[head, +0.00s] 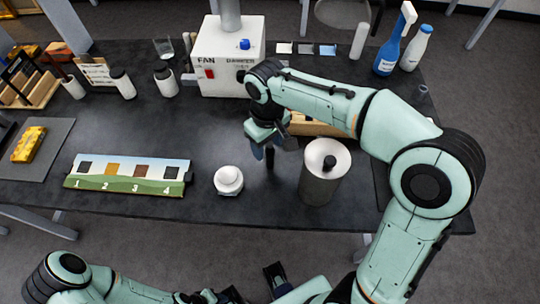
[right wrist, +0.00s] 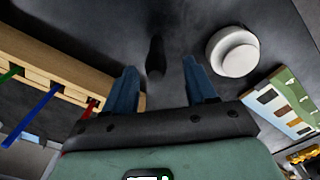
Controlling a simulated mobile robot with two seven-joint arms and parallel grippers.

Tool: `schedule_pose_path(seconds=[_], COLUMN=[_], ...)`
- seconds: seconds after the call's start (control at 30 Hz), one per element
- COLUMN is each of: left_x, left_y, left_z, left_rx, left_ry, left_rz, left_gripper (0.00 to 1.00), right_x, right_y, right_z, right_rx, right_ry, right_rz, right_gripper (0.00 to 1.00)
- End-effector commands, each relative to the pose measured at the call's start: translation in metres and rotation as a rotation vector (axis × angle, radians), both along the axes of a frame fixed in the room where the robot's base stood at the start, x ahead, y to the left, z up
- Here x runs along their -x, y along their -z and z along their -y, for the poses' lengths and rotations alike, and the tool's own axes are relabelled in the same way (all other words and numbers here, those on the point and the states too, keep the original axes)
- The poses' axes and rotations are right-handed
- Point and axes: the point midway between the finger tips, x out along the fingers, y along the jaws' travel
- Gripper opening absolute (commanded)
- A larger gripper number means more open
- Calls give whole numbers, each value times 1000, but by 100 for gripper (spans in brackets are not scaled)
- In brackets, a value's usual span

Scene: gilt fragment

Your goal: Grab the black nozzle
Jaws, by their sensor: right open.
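The black nozzle (head: 270,160) stands upright on the dark table, left of the metal canister. In the right wrist view the nozzle (right wrist: 156,57) lies ahead of and between the two blue fingers, nearer the left one. My right gripper (head: 272,148) is open and empty, pointing down close to the nozzle; it also shows in the right wrist view (right wrist: 162,85). I cannot tell in the head view whether a finger touches the nozzle. Part of my left arm shows at the bottom of the head view; its gripper's state is unclear.
A wooden rack (right wrist: 48,70) is close by. A numbered board (head: 128,185) and a white fan box (head: 228,60) stand farther away.

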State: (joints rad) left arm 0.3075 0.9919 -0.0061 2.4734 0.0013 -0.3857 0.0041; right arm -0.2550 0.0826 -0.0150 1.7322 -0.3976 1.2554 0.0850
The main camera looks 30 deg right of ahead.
Motion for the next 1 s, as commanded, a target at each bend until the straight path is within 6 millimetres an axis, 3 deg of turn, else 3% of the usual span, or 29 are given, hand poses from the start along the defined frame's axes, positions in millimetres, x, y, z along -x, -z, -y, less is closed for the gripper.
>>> schedule_pose_path(seconds=[0.33,0.63,0.67,0.8,0.83,1.0], left_x=[2,2,2,2,2,2], left_y=[7,8,8,8,8,8], left_z=[0,0,0,0,0,0], left_rx=[0,0,0,0,0,0], left_ry=[1,1,1,1,0,0], left_rz=[-2,-2,-2,-2,-2,-2], left_gripper=[43,43,43,43,43,43], right_x=[4,3,3,3,3,3], right_y=[46,51,51,51,51,51], right_z=[5,5,5,5,5,5], right_rx=[1,0,0,0,0,0], right_ry=[-1,0,0,0,0,0], right_rz=[-4,-1,-1,-1,-1,-1], right_gripper=[56,56,53,7,0,0])
